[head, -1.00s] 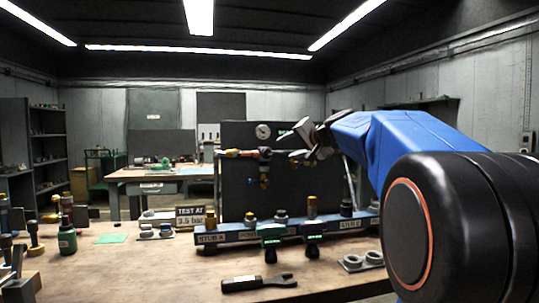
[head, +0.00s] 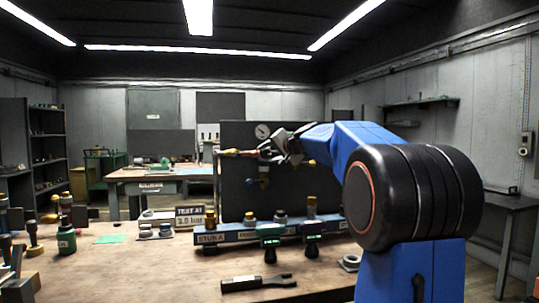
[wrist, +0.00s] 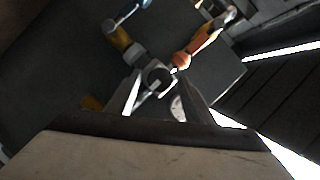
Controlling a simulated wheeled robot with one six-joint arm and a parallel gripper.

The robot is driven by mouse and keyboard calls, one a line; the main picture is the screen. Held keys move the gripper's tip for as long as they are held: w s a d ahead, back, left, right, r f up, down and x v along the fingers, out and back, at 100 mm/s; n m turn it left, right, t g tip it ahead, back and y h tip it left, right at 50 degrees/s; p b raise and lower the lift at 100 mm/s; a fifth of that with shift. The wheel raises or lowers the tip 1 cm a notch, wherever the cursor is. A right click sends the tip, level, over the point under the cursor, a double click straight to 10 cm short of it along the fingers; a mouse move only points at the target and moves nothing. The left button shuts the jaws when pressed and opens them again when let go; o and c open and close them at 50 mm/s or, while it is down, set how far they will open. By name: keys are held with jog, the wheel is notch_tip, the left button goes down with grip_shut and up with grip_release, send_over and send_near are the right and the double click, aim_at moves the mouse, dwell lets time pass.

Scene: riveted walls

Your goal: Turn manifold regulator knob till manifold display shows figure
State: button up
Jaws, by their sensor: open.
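The manifold is brass and copper pipework (head: 240,153) on a dark upright panel (head: 235,190) at the back of the bench. My gripper (head: 270,152) is in front of this pipework, open. In the wrist view, a dark round knob with a pale mark (wrist: 157,76) lies between or just beyond the open fingertips (wrist: 160,88). I cannot tell whether they touch it. A round dial gauge (head: 262,131) is on the panel just above the gripper. The manifold display is hidden behind my gripper and arm in the head view.
A sign (head: 190,216) reads "TEST AT 3.5 bar". A blue rail (head: 232,237) with fittings and two handheld devices with green screens stands before the panel. A wrench (head: 258,282) lies in front.

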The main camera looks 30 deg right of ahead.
jog(key=c, duration=1.1)
jog(key=shift+o, duration=0.3)
jog(key=shift+d+f+m+t+y, duration=0.15)
jog(key=shift+m+t+y, duration=0.3)
jog(key=shift+m, duration=0.75)
jog(key=shift+f+m+t+y, duration=0.15)
jog(key=shift+m+t, duration=0.4)
jog(key=shift+m, duration=0.55)
jog(key=shift+f+m+t+y, duration=0.1)
jog(key=shift+m+t, duration=0.4)
jog(key=shift+m, duration=0.6)
jog(key=o, duration=1)
